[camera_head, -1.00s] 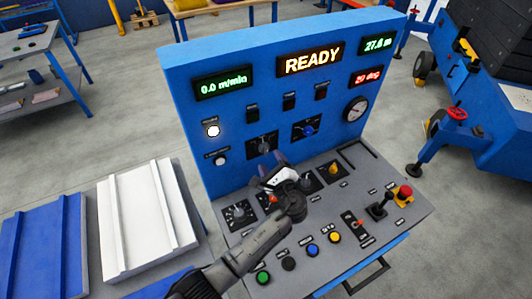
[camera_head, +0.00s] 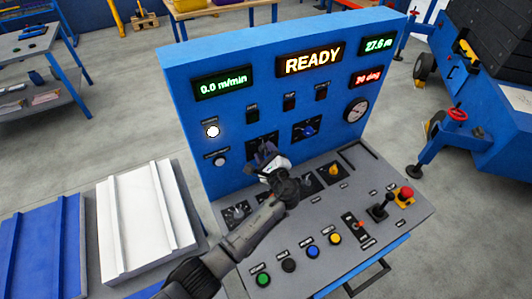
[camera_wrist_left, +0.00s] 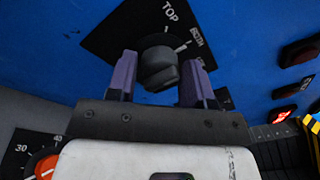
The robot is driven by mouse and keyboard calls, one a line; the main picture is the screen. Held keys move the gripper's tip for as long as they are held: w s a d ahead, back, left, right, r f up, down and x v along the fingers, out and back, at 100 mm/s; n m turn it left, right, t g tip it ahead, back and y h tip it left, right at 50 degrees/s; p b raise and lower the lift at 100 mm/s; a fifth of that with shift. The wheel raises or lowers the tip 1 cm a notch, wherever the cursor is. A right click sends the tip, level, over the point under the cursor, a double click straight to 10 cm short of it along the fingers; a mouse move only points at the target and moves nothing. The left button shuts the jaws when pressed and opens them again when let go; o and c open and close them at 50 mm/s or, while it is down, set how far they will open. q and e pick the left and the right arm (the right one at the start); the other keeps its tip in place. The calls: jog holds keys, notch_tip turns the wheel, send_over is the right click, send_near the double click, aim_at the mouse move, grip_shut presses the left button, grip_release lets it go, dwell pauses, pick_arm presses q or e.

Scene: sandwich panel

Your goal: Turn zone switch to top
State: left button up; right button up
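The zone switch (camera_wrist_left: 160,70) is a black rotary knob on a black plate on the blue upright panel. In the left wrist view its plate carries the word TOP at the upper edge and another label to the right, too small to read surely. My left gripper (camera_head: 265,153) is at the switch plate (camera_head: 254,142) in the head view and hides most of the knob. In the left wrist view its two purple-grey fingers stand open on either side of the knob, with a gap visible on each side. My right gripper is not in view.
Below the gripper, the sloped grey desk holds dials, a yellow knob (camera_head: 334,170), coloured push buttons (camera_head: 263,279), a joystick (camera_head: 380,208) and a red emergency stop (camera_head: 405,193). A blue-knobbed switch (camera_head: 307,130) is to the right on the panel. White and blue panels (camera_head: 150,215) lie at left.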

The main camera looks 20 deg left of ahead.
pick_arm(q)
jog(key=c, duration=0.6)
jog(key=shift+o, duration=0.2)
jog(key=shift+f+n+b, duration=0.2)
jog(key=shift+n+b, duration=0.2)
jog(key=shift+b, duration=0.3)
jog(key=n+b, duration=0.5)
jog(key=b, duration=0.1)
jog(key=shift+f+n+y, duration=0.15)
jog(key=shift+n+y, duration=0.15)
jog(key=shift+n+b, duration=0.9)
jog(key=shift+b, duration=0.35)
jog(key=shift+n+b, duration=0.5)
jog(key=shift+n, duration=0.1)
jog(key=shift+r, duration=0.2)
jog(key=o, duration=0.9)
